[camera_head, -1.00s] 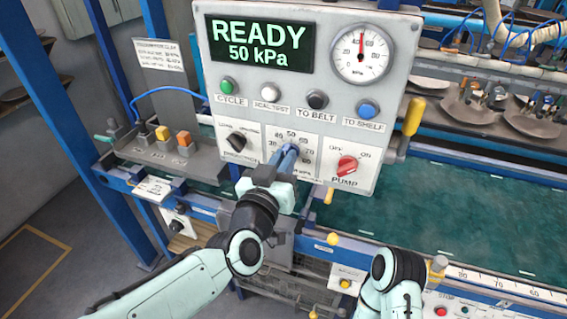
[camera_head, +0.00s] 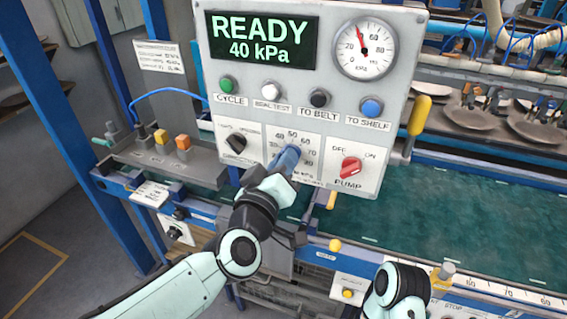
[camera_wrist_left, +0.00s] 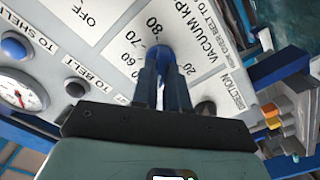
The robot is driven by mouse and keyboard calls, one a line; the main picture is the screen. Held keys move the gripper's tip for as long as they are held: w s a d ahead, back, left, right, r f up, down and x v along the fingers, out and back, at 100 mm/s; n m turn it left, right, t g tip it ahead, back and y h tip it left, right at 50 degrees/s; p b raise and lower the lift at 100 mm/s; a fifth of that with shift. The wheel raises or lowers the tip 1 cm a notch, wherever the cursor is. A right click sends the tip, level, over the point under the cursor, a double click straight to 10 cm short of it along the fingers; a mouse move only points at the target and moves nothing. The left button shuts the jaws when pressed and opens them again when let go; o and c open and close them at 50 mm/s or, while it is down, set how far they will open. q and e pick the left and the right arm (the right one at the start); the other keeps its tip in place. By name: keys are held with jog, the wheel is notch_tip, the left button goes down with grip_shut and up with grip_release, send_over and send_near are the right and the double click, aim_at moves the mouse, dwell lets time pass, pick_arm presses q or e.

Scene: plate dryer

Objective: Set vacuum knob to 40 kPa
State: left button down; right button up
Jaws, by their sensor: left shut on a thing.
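The vacuum knob sits in the middle of its numbered dial plate (camera_head: 305,158) on the grey control panel. My left gripper (camera_head: 289,155) is shut on the knob, and its fingers hide most of it. In the left wrist view the blue knob (camera_wrist_left: 160,50) shows between the fingertips. The display (camera_head: 262,41) reads READY and 40 kPa. The round gauge (camera_head: 364,48) has its red needle left of the top, near 40. My right arm shows at the lower right, but its gripper is out of view.
The red pump knob (camera_head: 351,167) is right of the dial, and the black direction knob (camera_head: 236,143) is left. Green, white, black and blue buttons line up above. A yellow handle (camera_head: 416,116) sticks out at the panel's right edge.

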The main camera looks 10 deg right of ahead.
dwell(0.3)
pick_arm(q)
jog(key=c, duration=1.1)
grip_release()
jog(key=shift+c, duration=0.2)
jog(key=v, duration=1.3)
jog(key=shift+s+a, duration=0.2)
